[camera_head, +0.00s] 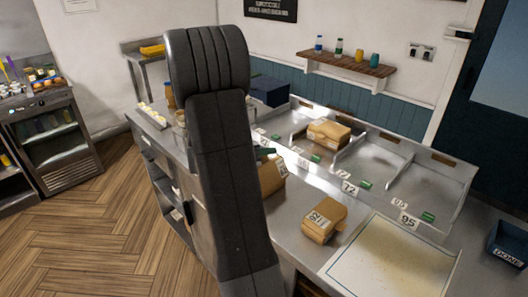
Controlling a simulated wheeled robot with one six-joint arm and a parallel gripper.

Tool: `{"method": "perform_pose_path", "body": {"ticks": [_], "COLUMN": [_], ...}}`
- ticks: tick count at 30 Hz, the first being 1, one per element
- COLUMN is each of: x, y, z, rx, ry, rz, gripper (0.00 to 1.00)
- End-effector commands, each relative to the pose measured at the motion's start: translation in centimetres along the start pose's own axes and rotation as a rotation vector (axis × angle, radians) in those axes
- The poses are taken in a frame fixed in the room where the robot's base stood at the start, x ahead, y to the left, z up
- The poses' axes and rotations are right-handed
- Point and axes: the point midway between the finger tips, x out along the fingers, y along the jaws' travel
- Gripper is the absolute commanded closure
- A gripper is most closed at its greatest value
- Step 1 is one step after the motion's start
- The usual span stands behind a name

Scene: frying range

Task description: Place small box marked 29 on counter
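A small brown cardboard box (325,221) sits on the steel counter (292,232), left of the white paper sheet. Its white label has a number I cannot read surely at this angle. Another brown box (272,177) stands further back, partly hidden behind my dark arm, with its label mostly covered. A third brown box (329,133) lies in a compartment of the divided steel tray at the back. I cannot tell which box is marked 29. My gripper is not visible; my arm's links fill the middle left of the view.
The divided steel tray (427,184) has number cards including 72 and 95, and its right compartments look empty. A stained paper sheet (391,262) covers the front right counter. A blue bin marked DONE (509,245) is at the right edge. A wooden shelf (346,65) holds bottles and cups.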

Motion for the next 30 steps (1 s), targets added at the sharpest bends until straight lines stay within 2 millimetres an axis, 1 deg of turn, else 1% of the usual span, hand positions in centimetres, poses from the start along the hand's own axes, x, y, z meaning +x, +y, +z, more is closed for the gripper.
{"method": "perform_pose_path", "body": {"ticks": [5, 8, 11, 18, 21, 25, 30], "x": [-0.2, -1.0, -2.7, -7.7, -9.4, -11.1, -12.0], "y": [0.0, -0.1, -0.1, -0.1, -0.1, -0.1, 0.0], "z": [0.0, 0.0, 0.0, 0.0, 0.0, 0.0, 0.0], "rx": [0.0, 0.001, 0.0, 0.001, 0.001, 0.0, 0.0], "ry": [0.001, 0.001, 0.003, 0.003, 0.003, 0.001, 0.001], "rz": [0.0, -0.002, -0.004, -0.005, -0.004, -0.002, 0.0], "gripper": [0.74, 0.74, 0.74, 0.74, 0.74, 0.74, 0.74]}}
